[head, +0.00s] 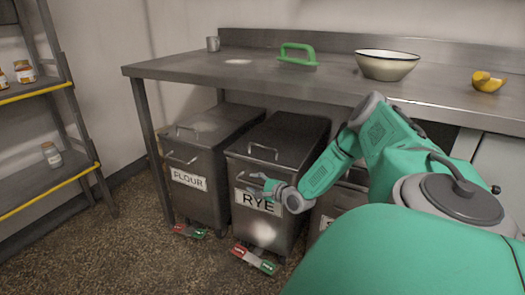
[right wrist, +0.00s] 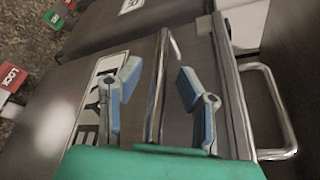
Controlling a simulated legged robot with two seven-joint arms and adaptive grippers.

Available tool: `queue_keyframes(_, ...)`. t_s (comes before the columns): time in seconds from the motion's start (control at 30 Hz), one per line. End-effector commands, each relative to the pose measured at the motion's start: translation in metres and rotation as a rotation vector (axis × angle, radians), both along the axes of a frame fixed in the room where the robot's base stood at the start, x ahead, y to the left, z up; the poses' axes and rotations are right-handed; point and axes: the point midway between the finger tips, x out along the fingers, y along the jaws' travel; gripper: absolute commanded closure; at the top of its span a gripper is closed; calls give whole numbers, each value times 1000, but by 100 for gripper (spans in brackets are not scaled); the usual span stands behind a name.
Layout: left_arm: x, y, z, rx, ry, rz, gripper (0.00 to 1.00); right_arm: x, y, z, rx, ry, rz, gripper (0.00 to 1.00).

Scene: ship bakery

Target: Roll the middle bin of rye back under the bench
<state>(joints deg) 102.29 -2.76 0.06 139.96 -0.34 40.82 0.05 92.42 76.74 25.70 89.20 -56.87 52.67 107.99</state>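The middle bin, labelled RYE (head: 262,228), is a dark metal bin with a sloping lid, standing on the floor below the bench (head: 190,77). At its foot is a brake pedal (head: 253,259) with a red and a green end. My right gripper (head: 266,187) is at the upper front of this bin, partly over the label. In the right wrist view its two blue fingers (right wrist: 162,100) are apart, with the bin's front handle bar (right wrist: 156,85) between them. I cannot tell whether either finger touches the bar. My left gripper is out of view.
The FLOUR bin (head: 207,170) stands close on the left. A third bin (head: 327,208) on the right is mostly hidden by my arm. Shelves (head: 50,185) are at far left.

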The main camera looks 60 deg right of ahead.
Motion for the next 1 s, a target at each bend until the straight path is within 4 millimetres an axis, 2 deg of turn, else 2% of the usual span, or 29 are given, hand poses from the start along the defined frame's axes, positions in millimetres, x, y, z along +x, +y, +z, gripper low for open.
queue_keyframes(0.5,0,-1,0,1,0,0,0,-52,10,10,4,-2,-4,68)
queue_keyframes(1.0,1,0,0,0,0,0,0,-93,20,17,6,0,-4,68)
